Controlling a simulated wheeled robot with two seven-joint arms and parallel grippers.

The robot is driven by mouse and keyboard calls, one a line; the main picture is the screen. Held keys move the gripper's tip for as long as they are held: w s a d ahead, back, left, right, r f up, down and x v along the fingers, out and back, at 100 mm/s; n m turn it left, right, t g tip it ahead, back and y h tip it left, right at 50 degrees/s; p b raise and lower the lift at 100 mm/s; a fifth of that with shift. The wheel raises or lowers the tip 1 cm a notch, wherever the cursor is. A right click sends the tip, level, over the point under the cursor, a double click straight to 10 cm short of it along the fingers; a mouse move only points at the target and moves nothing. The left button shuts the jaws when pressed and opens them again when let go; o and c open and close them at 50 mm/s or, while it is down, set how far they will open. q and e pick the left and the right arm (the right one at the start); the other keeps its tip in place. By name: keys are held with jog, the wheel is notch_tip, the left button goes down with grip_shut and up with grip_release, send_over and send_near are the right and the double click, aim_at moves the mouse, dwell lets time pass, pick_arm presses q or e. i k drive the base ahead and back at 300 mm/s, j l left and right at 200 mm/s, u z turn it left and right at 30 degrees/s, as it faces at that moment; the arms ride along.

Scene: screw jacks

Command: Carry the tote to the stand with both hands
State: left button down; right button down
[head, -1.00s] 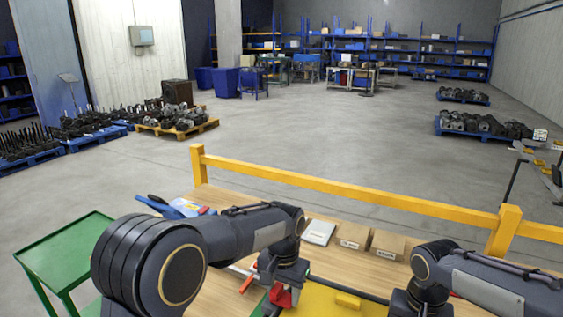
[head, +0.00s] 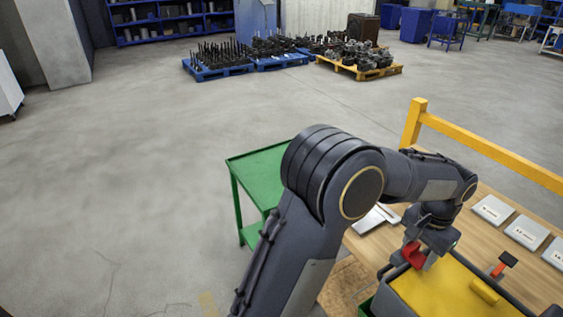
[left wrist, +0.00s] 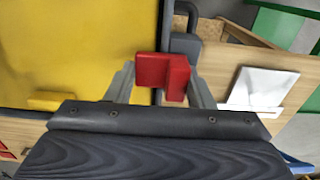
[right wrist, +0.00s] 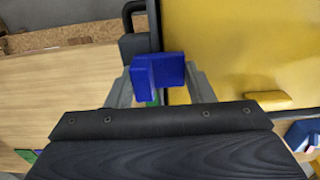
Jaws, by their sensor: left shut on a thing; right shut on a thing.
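The tote (head: 392,297) is a dark grey box with a yellow top, low at the right of the head view and cut off by the frame's edge. My left gripper (head: 414,256) is shut on the red grip (left wrist: 163,76) at one end of the tote. My right gripper (right wrist: 158,84) is shut on the blue grip (right wrist: 157,74) at the other end, and it is outside the head view. A green stand (head: 262,170) with a flat top is left of the tote, partly hidden by my left arm. I cannot tell whether the tote is clear of the bench.
The wooden bench (head: 478,226) holds light boxes (head: 493,210) and a red-handled tool (head: 502,265) beyond the tote. A yellow rail (head: 490,154) runs along its far side. Loaded pallets (head: 358,68) stand farther back. Open floor is at left.

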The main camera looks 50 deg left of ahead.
aim_at(274, 177)
jog(key=i+j, duration=0.1)
jog(key=j, duration=3.1)
jog(key=i+j, duration=0.2)
jog(key=j, duration=0.15)
jog(key=i+j, duration=0.15)
jog(key=j, duration=0.15)
jog(key=i+j, duration=0.2)
jog(key=j, duration=0.15)
jog(key=i+j, duration=0.15)
jog(key=j, duration=0.2)
